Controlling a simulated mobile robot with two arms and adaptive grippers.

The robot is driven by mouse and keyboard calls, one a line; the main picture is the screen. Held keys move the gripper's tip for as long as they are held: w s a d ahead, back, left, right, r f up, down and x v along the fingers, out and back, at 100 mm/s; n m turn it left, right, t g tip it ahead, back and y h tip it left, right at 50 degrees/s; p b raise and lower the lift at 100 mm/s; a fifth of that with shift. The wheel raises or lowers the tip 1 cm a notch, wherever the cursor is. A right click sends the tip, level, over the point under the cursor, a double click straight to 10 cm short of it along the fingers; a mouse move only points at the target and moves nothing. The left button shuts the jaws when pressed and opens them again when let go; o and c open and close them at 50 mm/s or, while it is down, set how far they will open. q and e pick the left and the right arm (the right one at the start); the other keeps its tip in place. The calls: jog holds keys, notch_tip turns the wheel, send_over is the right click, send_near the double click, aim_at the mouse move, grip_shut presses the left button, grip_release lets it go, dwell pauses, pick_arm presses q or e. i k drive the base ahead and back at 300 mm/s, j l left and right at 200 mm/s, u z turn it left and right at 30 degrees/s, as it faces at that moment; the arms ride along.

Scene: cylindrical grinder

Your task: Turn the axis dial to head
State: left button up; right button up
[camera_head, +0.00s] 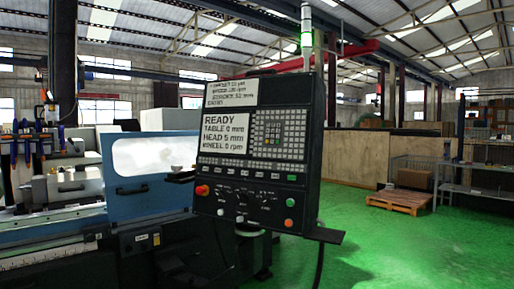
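The grinder's control panel (253,150) stands upright in the middle, turned slightly. Its lower part carries a row of small dark dials (242,196) with pale marks. Their labels are too small to read, so I cannot tell which is the axis dial or where it points. The screen (225,134) reads READY, TABLE 0 mm, HEAD 5 mm, WHEEL 0 rpm. Neither of my grippers is in view.
A red button (202,190) is at the panel's lower left, with green (290,203) and orange (289,223) buttons at its lower right. The blue machine door (150,185) stands behind to the left. Green floor (385,250) is open on the right, before a pallet (398,202).

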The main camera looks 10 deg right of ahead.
aim_at(243, 198)
jog(key=i+j+z, duration=0.15)
jog(key=i+j, duration=0.2)
jog(key=i+j+z, duration=0.15)
jog(key=i+j, duration=0.2)
jog(key=j, duration=0.2)
